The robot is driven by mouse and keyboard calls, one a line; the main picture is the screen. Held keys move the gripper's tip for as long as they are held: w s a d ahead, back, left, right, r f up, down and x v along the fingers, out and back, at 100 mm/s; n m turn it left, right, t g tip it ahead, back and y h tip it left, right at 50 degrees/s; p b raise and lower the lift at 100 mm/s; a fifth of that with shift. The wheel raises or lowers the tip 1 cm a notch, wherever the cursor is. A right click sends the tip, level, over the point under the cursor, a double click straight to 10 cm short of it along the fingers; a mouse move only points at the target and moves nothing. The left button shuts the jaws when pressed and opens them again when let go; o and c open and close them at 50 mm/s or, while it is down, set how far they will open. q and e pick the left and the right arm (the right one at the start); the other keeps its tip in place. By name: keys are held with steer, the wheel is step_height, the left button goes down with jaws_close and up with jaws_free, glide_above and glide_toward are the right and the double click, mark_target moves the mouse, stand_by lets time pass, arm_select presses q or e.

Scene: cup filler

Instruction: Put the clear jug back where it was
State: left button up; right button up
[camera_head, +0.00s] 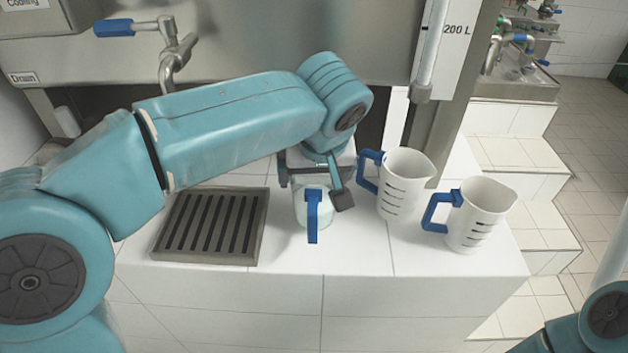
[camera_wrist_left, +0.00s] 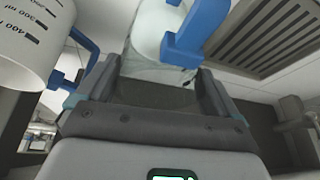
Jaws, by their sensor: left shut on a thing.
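The clear jug (camera_head: 300,212) is pale and see-through with a blue handle that faces the front of the counter. It is upright over the white tiled counter, between the drain grate and two white jugs. I cannot tell whether its base touches the tiles. My left gripper (camera_head: 312,180) is shut on the jug's body from behind, on the side away from the handle. The left wrist view shows the jug (camera_wrist_left: 152,62) between the two fingers, with the blue handle beyond. My right gripper is out of view; only part of my right arm shows at the lower right.
A slotted drain grate (camera_head: 168,240) lies left of the jug. Two white measuring jugs (camera_head: 404,180) (camera_head: 481,212) with blue handles stand to the right. A tap (camera_head: 176,55) and a steel tank are behind. The counter's front edge is close, with bare tiles (camera_head: 360,255) before it.

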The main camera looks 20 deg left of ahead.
arm_select(q)
steer(key=shift+f, duration=0.5)
steer(key=shift+f, duration=0.1)
steer(key=o, duration=1)
steer(key=shift+r, duration=0.4)
steer(key=p+v, duration=0.2)
steer(key=v, duration=0.9)
steer(key=shift+r, duration=0.25)
steer(key=shift+s, duration=0.2)
